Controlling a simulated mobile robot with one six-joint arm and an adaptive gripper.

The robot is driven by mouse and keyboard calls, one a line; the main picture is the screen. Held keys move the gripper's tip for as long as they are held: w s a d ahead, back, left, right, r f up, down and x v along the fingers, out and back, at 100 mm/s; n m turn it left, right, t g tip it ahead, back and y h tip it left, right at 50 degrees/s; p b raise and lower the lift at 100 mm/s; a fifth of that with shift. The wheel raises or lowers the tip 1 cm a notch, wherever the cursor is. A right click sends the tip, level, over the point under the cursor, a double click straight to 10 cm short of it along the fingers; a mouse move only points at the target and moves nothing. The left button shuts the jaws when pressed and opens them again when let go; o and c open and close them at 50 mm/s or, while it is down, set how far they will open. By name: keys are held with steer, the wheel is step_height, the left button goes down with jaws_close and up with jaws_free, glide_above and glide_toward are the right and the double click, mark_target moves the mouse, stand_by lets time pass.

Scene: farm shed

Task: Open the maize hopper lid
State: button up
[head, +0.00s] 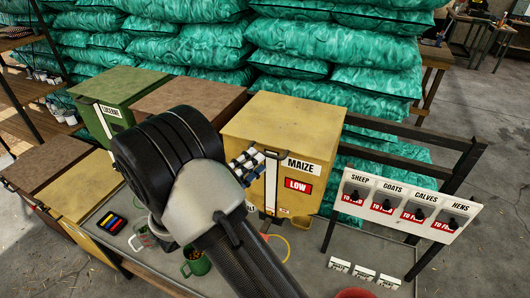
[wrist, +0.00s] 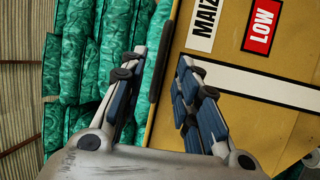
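The maize hopper (head: 318,180) is a yellow box with a MAIZE label and a red LOW sign on its front. Its lid (head: 290,120) lies flat and closed on top. A dark handle (head: 276,154) sits at the lid's front edge. My gripper (head: 256,160) is at the hopper's upper front, close to the handle. In the wrist view the fingers of my gripper (wrist: 162,56) are apart, with a dark bar (wrist: 159,52), likely the handle, showing between and beyond them. Whether they touch it cannot be told. My arm hides part of the hopper's left front.
A green lucerne hopper (head: 120,92) and a brown-lidded one (head: 190,103) stand to the left. A board of feed knobs (head: 410,208) stands at right. Green sacks (head: 290,65) are stacked behind. A green mug (head: 197,262) stands on the grey table (head: 310,262).

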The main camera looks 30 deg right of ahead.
mark_target(265, 154)
steer(key=x, duration=0.5)
jaws_close()
stand_by(0.3)
